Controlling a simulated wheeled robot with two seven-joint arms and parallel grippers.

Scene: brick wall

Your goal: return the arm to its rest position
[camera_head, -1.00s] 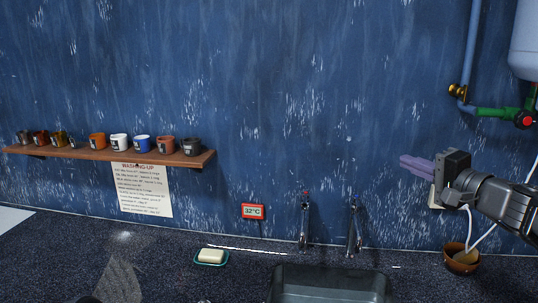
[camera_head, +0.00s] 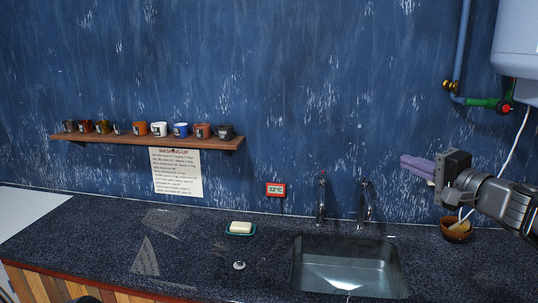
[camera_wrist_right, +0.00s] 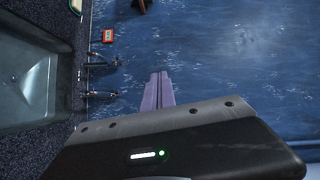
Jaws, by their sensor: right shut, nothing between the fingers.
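My right gripper (camera_head: 418,167) comes in from the right in the head view. Its purple fingers are shut with nothing between them, and they point left, above the counter and in front of the blue wall. In the right wrist view the purple fingers (camera_wrist_right: 158,90) lie together against the wall, with the sink (camera_wrist_right: 25,80) off to the left. My left gripper is not in view; a small dark shape shows at the bottom edge of the head view, and I cannot tell what it is.
A sink (camera_head: 300,262) with two taps sits in the dark counter (camera_head: 90,240). A soap dish (camera_head: 240,234), a brown bowl (camera_head: 455,234) and a red thermometer (camera_head: 275,189) are near. A shelf (camera_head: 150,138) holds several mugs. A white tank (camera_head: 515,40) and pipes are at upper right.

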